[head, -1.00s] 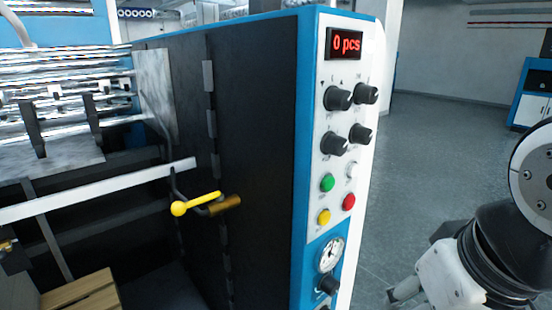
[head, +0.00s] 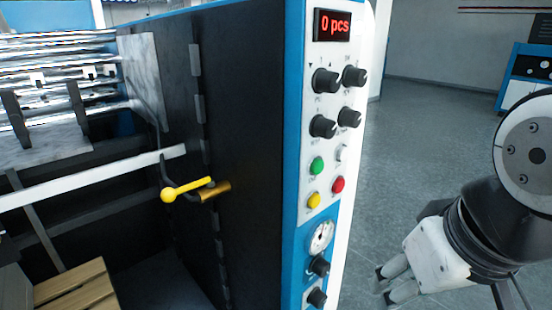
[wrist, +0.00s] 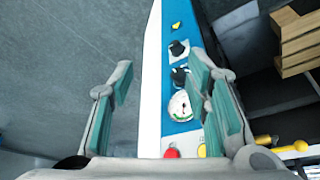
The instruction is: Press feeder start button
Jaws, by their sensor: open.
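The feeder's control panel (head: 329,140) is a white and blue upright strip. It bears a green button (head: 317,166), a red button (head: 338,184), a yellow button (head: 313,201) and a small white button (head: 342,153). My gripper (head: 394,284) is low and to the right of the panel, apart from it. In the wrist view my gripper (wrist: 163,80) has its two fingers wide apart with nothing between them. The red button (wrist: 171,152) and yellow button (wrist: 201,150) show there near the bottom edge; the green button is not visible in that view.
A gauge (head: 320,236) sits below the buttons. A yellow-knobbed lever (head: 188,189) sticks out on the dark machine side. Wooden slats (head: 76,285) lie lower left. Open grey floor (head: 430,150) lies right.

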